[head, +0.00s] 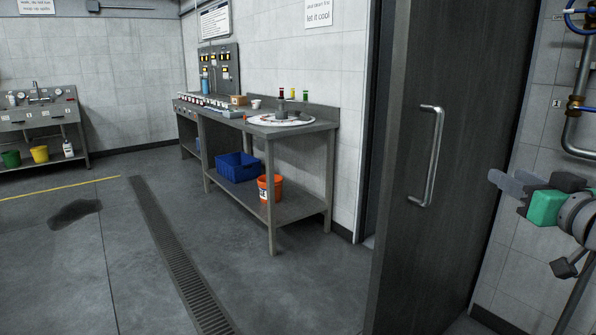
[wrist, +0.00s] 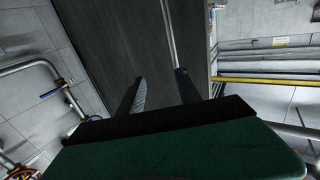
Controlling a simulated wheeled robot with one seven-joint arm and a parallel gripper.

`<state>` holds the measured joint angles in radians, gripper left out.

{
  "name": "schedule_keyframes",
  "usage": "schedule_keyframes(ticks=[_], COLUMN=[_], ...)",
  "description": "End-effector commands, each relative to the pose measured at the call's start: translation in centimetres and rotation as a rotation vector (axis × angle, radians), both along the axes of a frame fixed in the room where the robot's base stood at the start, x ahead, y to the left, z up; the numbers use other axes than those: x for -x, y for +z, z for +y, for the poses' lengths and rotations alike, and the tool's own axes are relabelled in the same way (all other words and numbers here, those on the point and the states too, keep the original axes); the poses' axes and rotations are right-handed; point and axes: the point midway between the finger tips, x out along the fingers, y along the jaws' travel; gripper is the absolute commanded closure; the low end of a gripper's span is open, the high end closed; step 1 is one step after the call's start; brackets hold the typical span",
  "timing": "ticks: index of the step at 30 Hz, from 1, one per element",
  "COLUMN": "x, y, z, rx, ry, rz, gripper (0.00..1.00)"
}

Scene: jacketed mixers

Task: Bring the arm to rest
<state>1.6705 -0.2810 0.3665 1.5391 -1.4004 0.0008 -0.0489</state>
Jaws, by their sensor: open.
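My gripper (head: 507,186) is at the right side of the head view, with its green body and grey fingers pointing left toward the dark door. In the wrist view my gripper (wrist: 158,86) shows two dark fingers set apart with nothing between them. The arm is raised off the floor. The dark door (head: 400,220) with a metal pull handle (head: 433,155) stands to the left of the gripper. In the head view a gap shows between the fingers and the handle.
Blue and grey pipes (head: 577,105) run along the right wall. A steel bench (head: 300,210) holds a blue crate (head: 238,167) and an orange bucket (head: 270,188) on its lower shelf. A floor drain (head: 175,255) and a dark wet patch (head: 75,212) lie on otherwise open floor at left.

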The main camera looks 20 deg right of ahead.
Motion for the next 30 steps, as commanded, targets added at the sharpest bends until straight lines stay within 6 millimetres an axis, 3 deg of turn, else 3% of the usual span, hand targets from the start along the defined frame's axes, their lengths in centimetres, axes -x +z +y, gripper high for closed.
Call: schedule_keyframes(ticks=[10, 17, 20, 23, 24, 27, 30], x=[-5.3, -10.6, -12.9, -14.6, -15.0, -14.2, -11.1], y=[-0.6, -2.3, -3.5, -5.1, -5.8, -8.2, -10.4], z=[2.6, 7.6, 11.1, 16.3, 18.9, 25.9, 31.9], rx=[-0.062, -0.131, -0.166, -0.203, -0.216, -0.237, -0.233], ry=[0.035, 0.09, 0.122, 0.162, 0.182, 0.226, 0.255], rz=[0.101, 0.24, 0.332, 0.462, 0.528, 0.717, 0.912], gripper=[0.59, 0.59, 0.59, 0.59, 0.59, 0.59, 0.59])
